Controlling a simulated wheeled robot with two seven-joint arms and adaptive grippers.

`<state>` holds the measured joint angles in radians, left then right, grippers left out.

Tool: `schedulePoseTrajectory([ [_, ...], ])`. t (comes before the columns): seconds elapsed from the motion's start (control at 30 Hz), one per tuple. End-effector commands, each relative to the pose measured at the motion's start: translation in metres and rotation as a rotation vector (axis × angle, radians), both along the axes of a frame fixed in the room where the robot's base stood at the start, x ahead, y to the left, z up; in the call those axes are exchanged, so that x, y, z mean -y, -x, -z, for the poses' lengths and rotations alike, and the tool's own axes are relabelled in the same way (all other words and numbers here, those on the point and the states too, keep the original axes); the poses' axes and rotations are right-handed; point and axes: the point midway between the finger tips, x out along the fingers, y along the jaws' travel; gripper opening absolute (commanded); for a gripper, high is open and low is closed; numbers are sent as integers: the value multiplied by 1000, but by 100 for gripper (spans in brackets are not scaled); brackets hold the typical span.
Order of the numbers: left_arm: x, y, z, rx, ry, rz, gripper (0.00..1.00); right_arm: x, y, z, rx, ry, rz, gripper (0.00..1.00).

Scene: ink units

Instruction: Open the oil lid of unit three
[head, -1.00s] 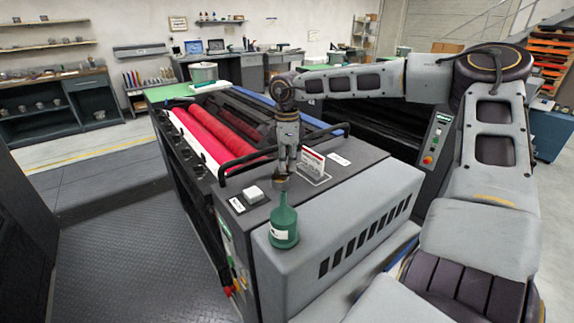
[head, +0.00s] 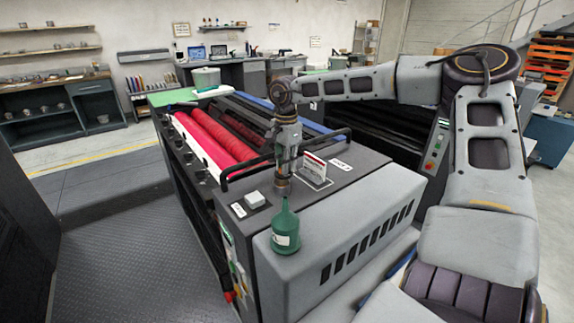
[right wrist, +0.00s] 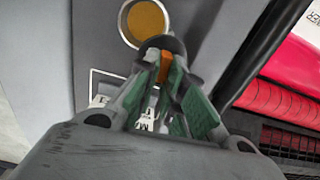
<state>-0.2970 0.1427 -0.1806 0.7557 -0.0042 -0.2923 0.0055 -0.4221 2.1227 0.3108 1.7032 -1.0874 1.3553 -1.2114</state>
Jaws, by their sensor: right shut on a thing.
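The unit in front of me (head: 330,225) is a grey and black press with red rollers. My right gripper (head: 283,184) points down at its top, behind the green oil bottle (head: 286,230). In the right wrist view, a round opening (right wrist: 146,20) with a pale rim shows an amber inside. A dark round lid (right wrist: 163,43) is at the tips of my right gripper (right wrist: 166,62), overlapping the rim's near edge. The fingers are shut on it, with an orange piece between them. I cannot tell whether the lid is still joined to the rim. My left gripper is not in view.
A white button box (head: 254,199) and an upright red and white sign (head: 314,167) stand close on either side of my gripper. A black rail (head: 245,165) runs behind it along the rollers. Another machine (head: 385,148) stands at the right. The floor at left (head: 120,240) is clear.

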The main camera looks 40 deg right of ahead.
Motion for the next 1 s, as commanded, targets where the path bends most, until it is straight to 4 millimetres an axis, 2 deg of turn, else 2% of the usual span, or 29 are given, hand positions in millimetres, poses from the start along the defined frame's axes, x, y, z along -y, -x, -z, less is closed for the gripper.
schedulePoseTrajectory([
  [0.5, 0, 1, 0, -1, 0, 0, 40, 0, -2, -1, 3, 0, -21, 0],
  [0.53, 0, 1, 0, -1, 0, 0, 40, 0, -2, -1, 3, 0, -21, 13],
  [0.7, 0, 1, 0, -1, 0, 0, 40, 0, -1, -1, 2, 0, -21, 32],
  [1.0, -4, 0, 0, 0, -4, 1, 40, 0, -1, 0, 1, 0, -21, 32],
])
